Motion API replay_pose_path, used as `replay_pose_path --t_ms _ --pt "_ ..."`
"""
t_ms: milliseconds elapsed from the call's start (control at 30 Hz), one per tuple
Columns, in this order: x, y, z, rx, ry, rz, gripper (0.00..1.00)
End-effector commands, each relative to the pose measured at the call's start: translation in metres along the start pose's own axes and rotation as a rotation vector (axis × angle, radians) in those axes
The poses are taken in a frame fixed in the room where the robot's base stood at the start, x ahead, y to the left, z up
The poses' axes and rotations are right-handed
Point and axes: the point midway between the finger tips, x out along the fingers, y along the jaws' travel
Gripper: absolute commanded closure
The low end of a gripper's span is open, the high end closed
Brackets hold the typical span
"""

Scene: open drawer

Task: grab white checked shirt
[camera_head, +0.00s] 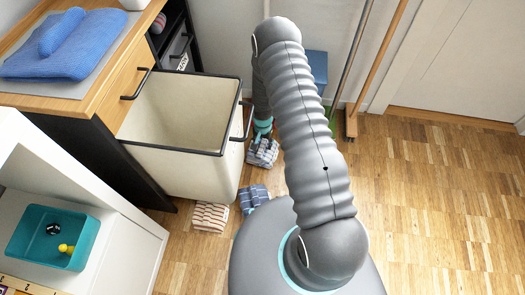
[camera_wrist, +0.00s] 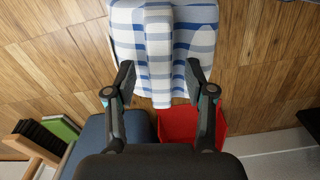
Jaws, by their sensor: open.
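A white shirt with blue checks, folded with a raised strip down its middle, lies on the floor in the wrist view (camera_wrist: 155,40). In the head view a checked cloth (camera_head: 264,154) lies on the floor right of the hamper, just below my gripper (camera_head: 262,130). In the wrist view my gripper (camera_wrist: 160,75) is open, its fingertips on either side of the shirt's near middle part. I cannot tell whether they touch it. The shirt's top edge is cut off in that view.
A cream hamper (camera_head: 180,167) with a black rim stands close by on the left. A blue checked cloth (camera_head: 254,198) and a red striped cloth (camera_head: 210,217) lie nearer. A red container (camera_wrist: 208,124) and a brush (camera_wrist: 38,143) show in the wrist view. The right floor is clear.

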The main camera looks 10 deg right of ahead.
Motion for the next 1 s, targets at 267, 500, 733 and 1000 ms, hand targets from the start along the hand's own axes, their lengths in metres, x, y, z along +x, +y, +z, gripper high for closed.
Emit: replay_pose_path --t_ms 267,500,733,1000 --pt "0.0018 -0.0002 0.0 0.0 0.0 0.0 0.51" --pt "0.0018 -0.0003 0.0001 0.0 0.0 0.0 1.0" --pt "0.0016 -0.0004 0.0 0.0 0.0 0.0 1.0" --pt "-0.0052 -0.0007 -0.0006 0.0 0.001 -0.001 1.0"
